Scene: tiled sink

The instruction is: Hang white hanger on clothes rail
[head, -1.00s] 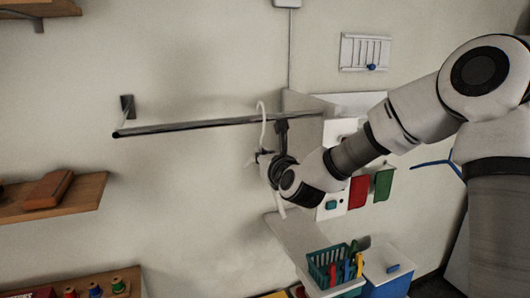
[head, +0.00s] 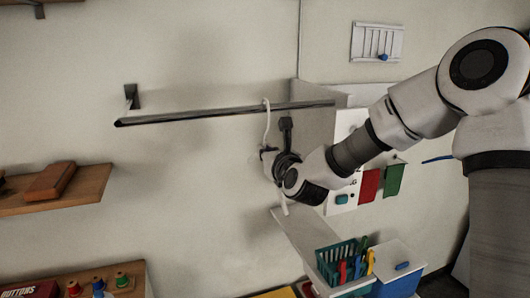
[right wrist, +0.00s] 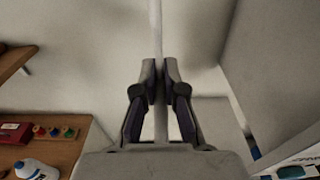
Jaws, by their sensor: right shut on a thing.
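The white hanger (head: 267,126) is upright in the head view, with its hook's top just above the dark clothes rail (head: 190,116). The hook crosses the rail toward its right part. I cannot tell whether it touches the rail. My right gripper (head: 266,157) is shut on the hanger below the hook, and the hanger's lower end shows under my wrist. In the right wrist view the fingers (right wrist: 160,72) pinch the white hanger bar (right wrist: 155,30). My left gripper is not in view.
A wooden shelf (head: 90,188) is on the left wall. A teal basket (head: 327,262) with coloured items stands below right. Red (head: 370,184) and green (head: 394,180) pieces hang at the right. The wall left of the hanger, under the rail, is clear.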

